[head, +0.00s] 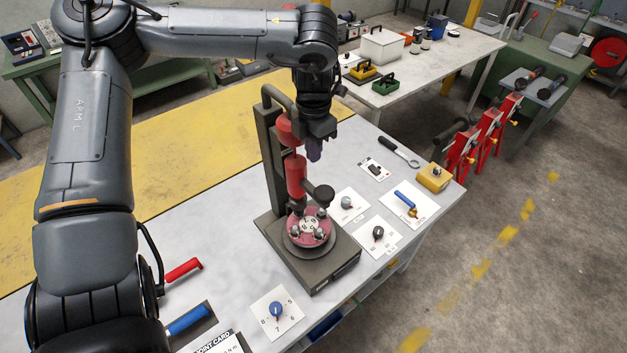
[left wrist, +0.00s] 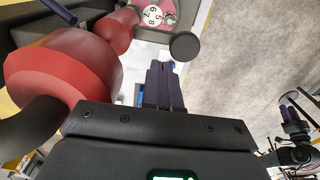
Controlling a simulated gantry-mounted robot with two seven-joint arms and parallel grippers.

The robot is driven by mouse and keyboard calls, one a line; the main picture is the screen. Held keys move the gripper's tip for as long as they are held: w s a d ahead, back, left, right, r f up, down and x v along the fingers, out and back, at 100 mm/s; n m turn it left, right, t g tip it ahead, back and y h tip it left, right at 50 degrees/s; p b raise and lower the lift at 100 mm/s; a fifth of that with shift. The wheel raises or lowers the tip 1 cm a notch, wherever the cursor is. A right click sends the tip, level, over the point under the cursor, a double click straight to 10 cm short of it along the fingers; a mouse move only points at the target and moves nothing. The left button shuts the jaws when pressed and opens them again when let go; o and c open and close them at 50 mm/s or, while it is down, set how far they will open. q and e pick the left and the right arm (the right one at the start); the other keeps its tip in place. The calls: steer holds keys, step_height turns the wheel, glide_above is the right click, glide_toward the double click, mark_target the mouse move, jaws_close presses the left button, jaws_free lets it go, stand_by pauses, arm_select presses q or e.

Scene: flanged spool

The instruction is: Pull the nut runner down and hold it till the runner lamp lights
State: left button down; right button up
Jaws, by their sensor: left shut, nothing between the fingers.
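The nut runner (head: 296,176) is a red tool on a dark upright stand (head: 268,150), above a dark red flanged spool (head: 310,230). A handle with a round black knob (head: 324,194) sticks out from its lower part. My left gripper (head: 314,152) is shut and empty, fingers down, beside the runner's upper part and above the knob. In the left wrist view the fingers (left wrist: 165,85) are apart from the knob (left wrist: 186,46) and the red body (left wrist: 60,75). My right gripper (left wrist: 292,118) seems to show small at the right there. I cannot make out a lit runner lamp.
White cards with small parts and knobs lie right of the stand, with a yellow box (head: 434,178) and a wrench (head: 399,152). A blue knob card (head: 277,311), a red-handled tool (head: 183,270) and a blue-handled tool (head: 188,321) lie at the front left.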

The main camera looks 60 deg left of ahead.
mark_target(313, 189)
arm_select(q)
step_height(313, 189, down, 11)
steer(key=shift+r+p, duration=0.1)
steer(key=shift+p, duration=0.85)
